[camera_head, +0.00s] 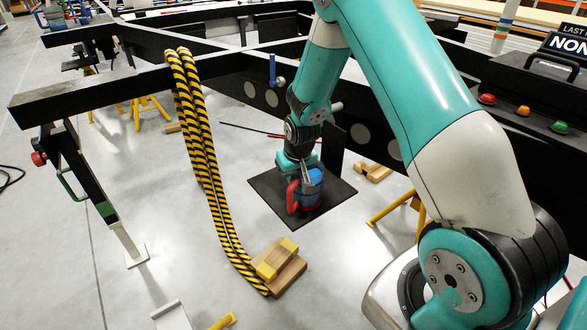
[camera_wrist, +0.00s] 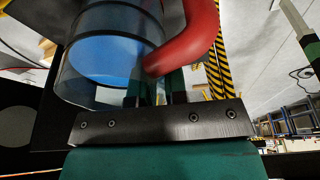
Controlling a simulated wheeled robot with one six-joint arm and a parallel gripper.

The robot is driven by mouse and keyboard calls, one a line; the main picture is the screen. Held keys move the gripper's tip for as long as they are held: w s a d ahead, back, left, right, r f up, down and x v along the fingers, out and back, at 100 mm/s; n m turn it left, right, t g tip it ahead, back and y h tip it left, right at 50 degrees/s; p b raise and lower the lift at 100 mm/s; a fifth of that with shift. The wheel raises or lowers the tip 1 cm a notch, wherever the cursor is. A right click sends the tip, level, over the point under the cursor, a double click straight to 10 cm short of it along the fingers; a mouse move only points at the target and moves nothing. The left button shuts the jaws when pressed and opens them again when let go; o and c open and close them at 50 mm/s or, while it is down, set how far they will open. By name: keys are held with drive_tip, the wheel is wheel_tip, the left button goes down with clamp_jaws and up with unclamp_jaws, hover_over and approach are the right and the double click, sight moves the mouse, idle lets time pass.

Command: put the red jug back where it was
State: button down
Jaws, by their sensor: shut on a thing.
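The red jug (camera_head: 293,197) is in the middle of the head view, with a red handle and a blue part at its top. In the wrist view the jug (camera_wrist: 192,42) fills the upper part, with its clear round body, blue inside, and thick red handle. My gripper (camera_head: 307,172) points down and is shut on the jug; its fingers (camera_wrist: 155,92) meet the jug close to the handle. The exact grip is partly hidden. A black square mat (camera_head: 335,198) lies under the jug. I cannot tell whether the jug touches it.
Black chassis beams (camera_head: 85,92) run above and behind. A black-and-yellow rope (camera_head: 205,150) hangs at left, down to wooden blocks (camera_head: 275,268). A yellow stand (camera_head: 390,208) and a small wood block (camera_head: 373,171) are right of the mat.

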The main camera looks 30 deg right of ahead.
drive_tip(key=c, duration=1.1)
unclamp_jaws()
drive_tip(key=shift+c, duration=0.2)
